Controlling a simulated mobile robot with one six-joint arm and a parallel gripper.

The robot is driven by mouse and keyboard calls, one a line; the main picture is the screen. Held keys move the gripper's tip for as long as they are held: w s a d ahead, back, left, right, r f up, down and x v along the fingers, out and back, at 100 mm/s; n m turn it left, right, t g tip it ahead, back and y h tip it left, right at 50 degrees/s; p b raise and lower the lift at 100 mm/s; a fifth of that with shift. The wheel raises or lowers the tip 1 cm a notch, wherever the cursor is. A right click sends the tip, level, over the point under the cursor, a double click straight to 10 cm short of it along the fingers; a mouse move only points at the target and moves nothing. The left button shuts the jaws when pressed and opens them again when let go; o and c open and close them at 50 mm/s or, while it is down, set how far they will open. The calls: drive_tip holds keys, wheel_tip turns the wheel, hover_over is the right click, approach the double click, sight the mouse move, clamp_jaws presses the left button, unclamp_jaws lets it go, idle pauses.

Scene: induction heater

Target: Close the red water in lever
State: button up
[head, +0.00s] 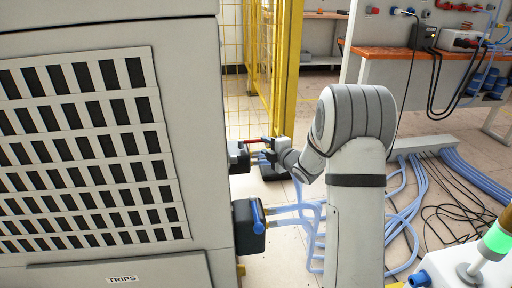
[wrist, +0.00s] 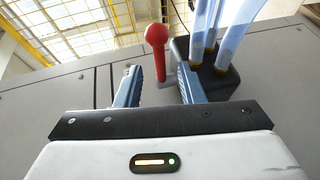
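The red water in lever (wrist: 157,42) has a round knob on a thin stem. In the wrist view it stands upright, between and beyond my gripper's two blue-grey fingers (wrist: 160,88). A gap shows on each side of the stem, so the fingers do not seem to touch it. In the head view the red lever (head: 251,142) points sideways from a dark block (head: 238,158) on the cabinet's side, close to my gripper (head: 265,152). My gripper is open, its fingertips partly hidden in the head view.
A lower dark block with a blue lever (head: 258,215) juts from the grey cabinet (head: 205,120). Blue hoses (wrist: 208,35) run from the block right of the red lever. A yellow fence post (head: 286,70) stands behind. Hoses and cables (head: 430,200) cover the floor at right.

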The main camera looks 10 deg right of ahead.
sight(257, 141)
drive_tip(key=b+x, duration=0.1)
drive_tip(key=x, duration=0.5)
drive_tip(key=shift+w+a+f, duration=0.1)
drive_tip(key=shift+w, duration=0.1)
clamp_jaws()
idle(0.4)
